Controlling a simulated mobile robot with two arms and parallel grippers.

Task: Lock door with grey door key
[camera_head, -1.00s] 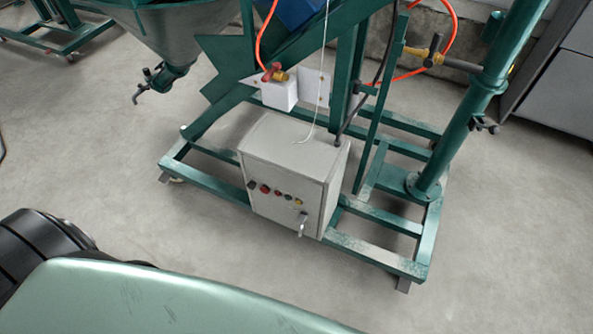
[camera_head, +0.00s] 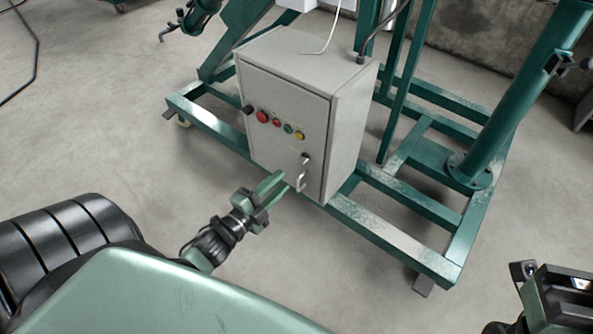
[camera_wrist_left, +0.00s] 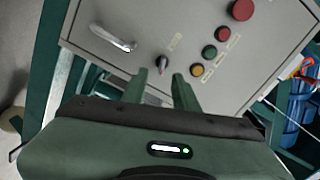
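A grey control cabinet (camera_head: 287,82) stands on a green frame, its door (camera_wrist_left: 185,22) facing me. A small grey-and-black key-like piece (camera_head: 305,158) sits in the door's lock below the yellow button; it also shows in the left wrist view (camera_wrist_left: 162,64). A silver handle (camera_head: 301,180) is beside it, also in the left wrist view (camera_wrist_left: 113,38). My left gripper (camera_head: 282,184) is close to the door; its green fingers (camera_wrist_left: 159,76) are apart, with the key piece just beyond the gap and nothing held. My right gripper (camera_head: 560,298) shows partly at bottom right; its fingers cannot be made out.
Red, green and yellow buttons (camera_head: 276,122) are on the door near the lock. The green frame (camera_head: 395,232) runs beneath and right of the cabinet, with a post (camera_head: 520,95) at right. A white cable and a black hose rise from the cabinet's top. Floor in front is clear.

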